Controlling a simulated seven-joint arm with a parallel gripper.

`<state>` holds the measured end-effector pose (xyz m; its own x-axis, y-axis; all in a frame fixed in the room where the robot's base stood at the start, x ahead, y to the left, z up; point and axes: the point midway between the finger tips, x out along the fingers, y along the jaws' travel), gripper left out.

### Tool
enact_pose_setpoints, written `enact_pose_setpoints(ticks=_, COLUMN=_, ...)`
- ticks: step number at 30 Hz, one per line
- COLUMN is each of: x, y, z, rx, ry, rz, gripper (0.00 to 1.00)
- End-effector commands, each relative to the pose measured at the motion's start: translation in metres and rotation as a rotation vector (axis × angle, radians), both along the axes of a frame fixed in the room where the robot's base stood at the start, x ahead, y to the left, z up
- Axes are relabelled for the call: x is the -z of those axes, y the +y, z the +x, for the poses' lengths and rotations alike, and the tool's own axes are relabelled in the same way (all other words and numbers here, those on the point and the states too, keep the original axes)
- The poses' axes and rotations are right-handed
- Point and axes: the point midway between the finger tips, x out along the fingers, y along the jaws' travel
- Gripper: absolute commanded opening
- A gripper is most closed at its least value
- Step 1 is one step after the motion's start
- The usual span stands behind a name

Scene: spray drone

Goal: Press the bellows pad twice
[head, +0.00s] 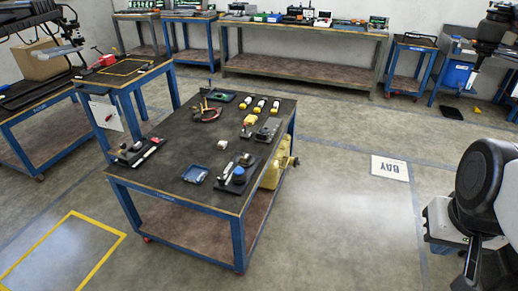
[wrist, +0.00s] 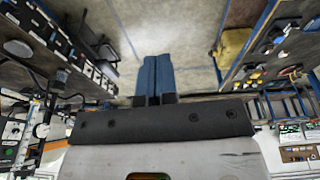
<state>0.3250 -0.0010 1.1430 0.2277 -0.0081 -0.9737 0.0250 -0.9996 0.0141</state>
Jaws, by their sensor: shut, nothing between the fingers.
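A round blue pad (head: 239,174), which looks like the bellows pad, sits on a dark base near the front right corner of the workbench (head: 160,193). It is too small to see its folds or whether it is pressed down. My gripper (wrist: 158,60) shows in the wrist view with its two blue fingers shut together and nothing between them. It points at open floor, apart from the bench, whose edge seems to show at the right of that view. I cannot make out the pad there. In the head view my arm is at the right, well away from the bench.
Floor with a BAY sign (head: 390,167) lies between bench and arm.

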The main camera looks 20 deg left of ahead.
Motion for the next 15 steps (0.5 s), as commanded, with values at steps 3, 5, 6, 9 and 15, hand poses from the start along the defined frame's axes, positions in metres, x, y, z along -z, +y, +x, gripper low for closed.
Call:
enact_pose_setpoints(ticks=3, x=-0.003, y=0.004, z=0.012, rx=-0.051, ry=0.006, rz=-0.009, gripper=0.00)
enact_pose_setpoints(ticks=5, x=-0.006, y=0.006, z=0.020, rx=-0.086, ry=0.009, rz=-0.015, gripper=0.00)
enact_pose_setpoints(ticks=6, x=-0.008, y=0.008, z=0.025, rx=-0.111, ry=0.011, rz=-0.019, gripper=0.00)
enact_pose_setpoints(ticks=9, x=-0.012, y=0.014, z=0.041, rx=-0.182, ry=0.016, rz=-0.032, gripper=0.00)
enact_pose_setpoints(ticks=15, x=-0.020, y=0.028, z=0.076, rx=-0.340, ry=0.028, rz=-0.059, gripper=0.00)
